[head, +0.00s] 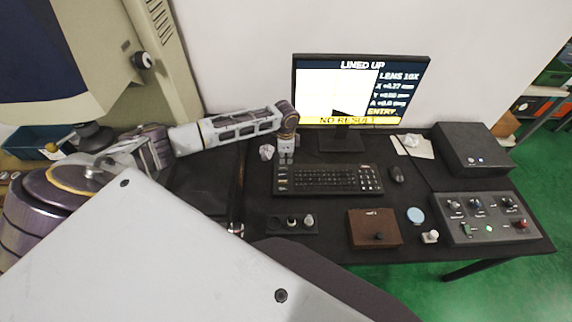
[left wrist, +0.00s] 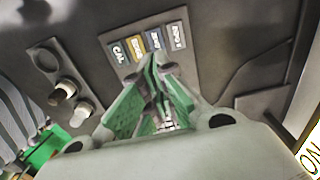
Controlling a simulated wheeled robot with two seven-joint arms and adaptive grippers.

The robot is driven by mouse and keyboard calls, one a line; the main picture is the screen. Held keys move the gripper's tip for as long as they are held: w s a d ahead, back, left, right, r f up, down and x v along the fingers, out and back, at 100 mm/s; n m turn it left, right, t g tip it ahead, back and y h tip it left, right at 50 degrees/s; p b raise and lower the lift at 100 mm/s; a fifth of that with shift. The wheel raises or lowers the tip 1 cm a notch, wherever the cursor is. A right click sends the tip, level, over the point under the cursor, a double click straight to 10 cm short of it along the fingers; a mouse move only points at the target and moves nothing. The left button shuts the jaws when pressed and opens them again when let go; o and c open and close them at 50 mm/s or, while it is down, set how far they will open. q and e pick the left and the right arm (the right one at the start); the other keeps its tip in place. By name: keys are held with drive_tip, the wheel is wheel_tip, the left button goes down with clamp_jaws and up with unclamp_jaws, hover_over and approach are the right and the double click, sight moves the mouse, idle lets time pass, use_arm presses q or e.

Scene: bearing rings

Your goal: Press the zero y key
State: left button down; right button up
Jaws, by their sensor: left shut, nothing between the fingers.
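A row of several labelled keys (left wrist: 177,36) shows on a dark panel at the top middle of the left wrist view, with green, yellow, blue and dark labels. The lettering is too small and blurred to tell which is the zero y key. My left gripper (left wrist: 152,62) is shut and empty, its green-sided fingers pointing at the row. The tips overlap the lower edge of the middle keys; I cannot tell whether they touch. My right gripper is out of view.
The monitor (head: 394,121) reads "LINED UP" and "NO RESULT". The keyboard (head: 328,180) and mouse (head: 396,174) lie in front. A brown box (head: 374,228) and a grey control box (head: 487,218) stand nearer and right.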

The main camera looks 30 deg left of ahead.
use_arm(q)
drive_tip(key=shift+r, duration=2.35)
drive_tip(key=shift+s+d+f, duration=0.1)
drive_tip(key=shift+s, duration=0.05)
